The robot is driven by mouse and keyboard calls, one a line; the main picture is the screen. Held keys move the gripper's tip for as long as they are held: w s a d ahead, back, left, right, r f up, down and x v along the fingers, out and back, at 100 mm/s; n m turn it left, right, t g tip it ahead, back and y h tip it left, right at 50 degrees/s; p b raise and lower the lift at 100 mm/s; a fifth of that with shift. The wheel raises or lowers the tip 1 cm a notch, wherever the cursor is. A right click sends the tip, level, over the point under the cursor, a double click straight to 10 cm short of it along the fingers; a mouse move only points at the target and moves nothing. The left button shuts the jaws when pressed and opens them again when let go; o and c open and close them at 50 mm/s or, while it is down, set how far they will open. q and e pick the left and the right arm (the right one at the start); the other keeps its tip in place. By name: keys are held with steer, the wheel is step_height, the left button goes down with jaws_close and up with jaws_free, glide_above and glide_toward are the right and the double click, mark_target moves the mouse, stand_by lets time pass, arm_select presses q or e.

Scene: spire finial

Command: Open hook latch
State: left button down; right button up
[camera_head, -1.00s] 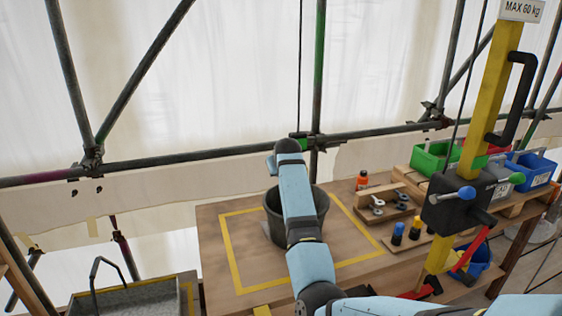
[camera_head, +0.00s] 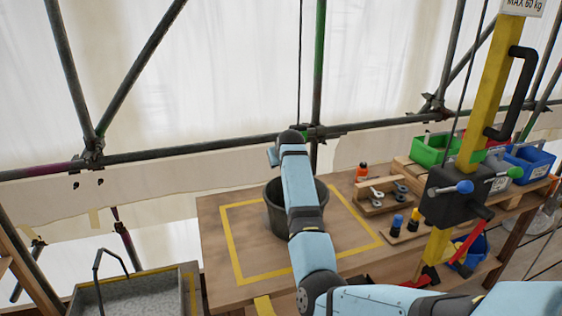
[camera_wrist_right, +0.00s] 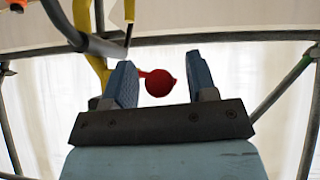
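In the right wrist view my right gripper (camera_wrist_right: 160,76) has its two blue-grey fingers spread apart. A red ball knob (camera_wrist_right: 159,83) shows between the fingers, and a short red lever (camera_wrist_right: 144,73) joins it on the left. I cannot tell whether the fingers touch the knob. A yellow hook-like part (camera_wrist_right: 92,55) stands behind the left finger. In the head view my blue right arm reaches over a dark bucket (camera_head: 270,213) on the workbench, and its fingers and the latch cannot be made out. My left gripper is not in view.
The wooden workbench (camera_head: 230,285) has a yellow taped square. A yellow post (camera_head: 490,90) with a black handle stands at right. Green (camera_head: 430,150) and blue bins (camera_head: 530,165) sit behind it. A grey tray (camera_head: 135,300) is at lower left. Scaffold tubes cross behind.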

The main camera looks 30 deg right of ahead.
steer(key=shift+s+r, duration=0.1)
steer(key=v, duration=1.3)
steer(key=shift+s+r+b, duration=0.2)
steer(key=shift+b, duration=0.25)
steer(key=shift+f, duration=0.1)
steer(key=s+a+f+n+t+p, duration=0.1)
steer(key=s+a+f, duration=0.2)
steer(key=s+f, duration=0.35)
steer(key=s+a+f+n+y+p, duration=0.1)
steer(key=s+a+f+n+p, duration=0.2)
steer(key=f, duration=0.7)
steer(key=s+a+f+t, duration=0.1)
steer(key=s+a+f, duration=0.35)
steer(key=f, duration=0.35)
steer(key=s+a+f+y, duration=0.1)
steer(key=s+a+f, duration=0.2)
steer(key=s, duration=0.5)
steer(key=s+a+f+y+p, duration=0.1)
steer(key=s+a+f+y, duration=0.1)
steer(key=s+a, duration=0.4)
steer(key=s+a+f+n+y+p, duration=0.1)
steer(key=s+a+f+y, duration=0.1)
steer(key=s, duration=0.9)
steer(key=a+f, duration=0.1)
steer(key=a, duration=0.1)
steer(key=shift+s+a+f, duration=0.35)
steer(key=shift+s, duration=0.05)
